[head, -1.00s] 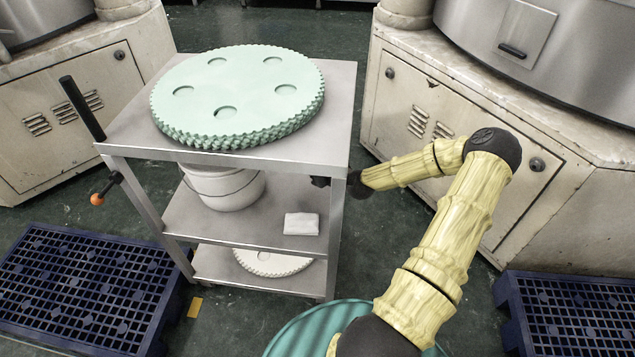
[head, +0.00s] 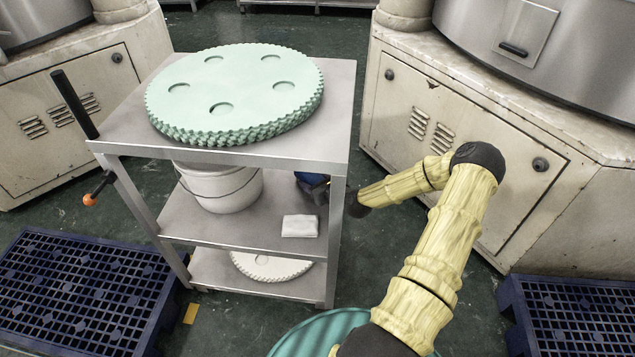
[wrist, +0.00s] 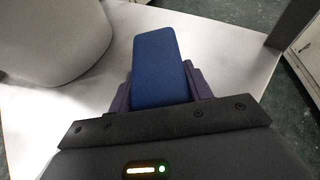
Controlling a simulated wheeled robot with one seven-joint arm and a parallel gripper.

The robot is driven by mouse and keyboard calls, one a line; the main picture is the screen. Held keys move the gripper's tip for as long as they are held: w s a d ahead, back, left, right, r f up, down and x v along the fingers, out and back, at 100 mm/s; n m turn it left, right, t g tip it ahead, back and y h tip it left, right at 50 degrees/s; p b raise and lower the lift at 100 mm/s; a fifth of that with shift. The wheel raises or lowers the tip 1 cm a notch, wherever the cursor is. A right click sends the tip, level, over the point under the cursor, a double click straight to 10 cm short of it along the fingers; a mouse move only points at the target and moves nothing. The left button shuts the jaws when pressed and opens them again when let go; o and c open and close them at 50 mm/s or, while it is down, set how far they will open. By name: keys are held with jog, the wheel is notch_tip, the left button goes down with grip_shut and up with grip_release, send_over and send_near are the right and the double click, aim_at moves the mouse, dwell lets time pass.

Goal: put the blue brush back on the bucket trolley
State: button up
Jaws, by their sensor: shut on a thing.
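The blue brush (wrist: 160,68) is between the two fingers of my gripper (wrist: 160,95) in the wrist view, and the gripper is shut on it. In the head view the brush (head: 312,179) shows as a small blue patch under the top shelf, with my gripper (head: 318,188) partly hidden by the trolley's right post. The bucket trolley (head: 335,100) is a grey metal frame with three shelves. The brush is over the middle shelf (head: 255,228), right of the white bucket (head: 222,188). I cannot tell whether it touches the shelf.
Pale green toothed discs (head: 235,90) lie on the top shelf, close above my gripper. A folded white cloth (head: 300,226) lies at the front of the middle shelf. A white toothed disc (head: 270,266) is on the bottom shelf. A cream machine cabinet (head: 470,150) stands right of my arm.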

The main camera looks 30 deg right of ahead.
jog(key=o, duration=1.1)
jog(key=p+v, duration=0.4)
jog(key=v, duration=0.7)
jog(key=shift+r, duration=0.15)
jog(key=shift+s+d+r, duration=0.1)
jog(key=shift+s, duration=0.4)
